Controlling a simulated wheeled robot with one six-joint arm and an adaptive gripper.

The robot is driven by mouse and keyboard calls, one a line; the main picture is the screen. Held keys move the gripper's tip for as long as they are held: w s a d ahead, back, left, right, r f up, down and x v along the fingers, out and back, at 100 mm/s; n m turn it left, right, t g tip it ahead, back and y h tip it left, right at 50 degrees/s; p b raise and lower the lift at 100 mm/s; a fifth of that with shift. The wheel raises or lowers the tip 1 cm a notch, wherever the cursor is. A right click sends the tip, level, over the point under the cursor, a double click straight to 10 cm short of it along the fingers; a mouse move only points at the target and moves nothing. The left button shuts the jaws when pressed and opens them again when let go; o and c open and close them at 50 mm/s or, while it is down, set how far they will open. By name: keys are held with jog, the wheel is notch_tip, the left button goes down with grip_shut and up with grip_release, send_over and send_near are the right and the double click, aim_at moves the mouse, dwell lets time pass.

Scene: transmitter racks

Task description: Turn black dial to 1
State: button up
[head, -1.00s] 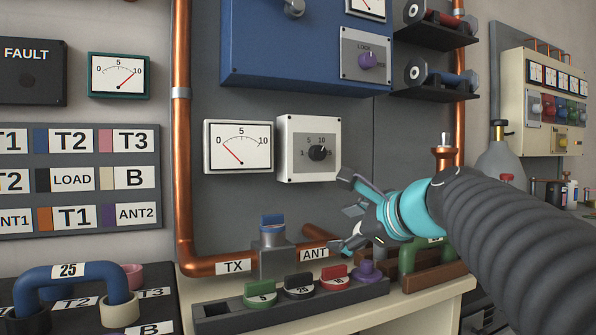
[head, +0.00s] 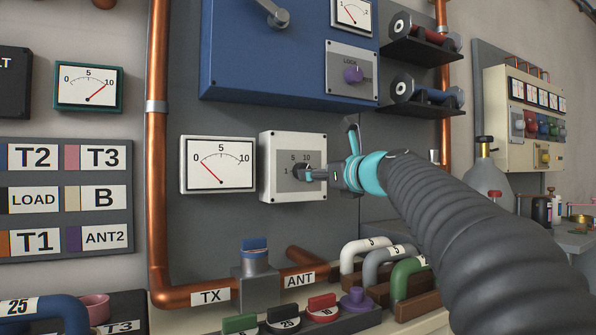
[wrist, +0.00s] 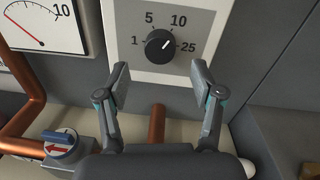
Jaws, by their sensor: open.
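The black dial (wrist: 159,47) is round and sits on a white plate (wrist: 205,14) with a grey scale marked 1, 5, 10 and 25. Its white pointer mark points up and right, roughly between 10 and 25. In the head view the dial (head: 299,173) is partly covered by my gripper (head: 326,172). In the wrist view my gripper (wrist: 161,76) is open and empty. Its two fingertips are below the dial in the picture, one toward each side, and apart from it. In the head view my gripper is in front of the plate's right side.
A white meter (head: 218,164) is left of the dial plate. A blue cabinet (head: 265,60) is above. Copper pipe (head: 158,200) runs down the left and along the bottom. Coloured knobs (head: 322,308) and U-shaped links (head: 365,252) stand below. Bare grey panel lies right of the plate.

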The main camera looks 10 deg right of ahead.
jog(key=shift+p+x, duration=0.3)
jog(key=shift+x, duration=2.3)
jog(key=c, duration=1.1)
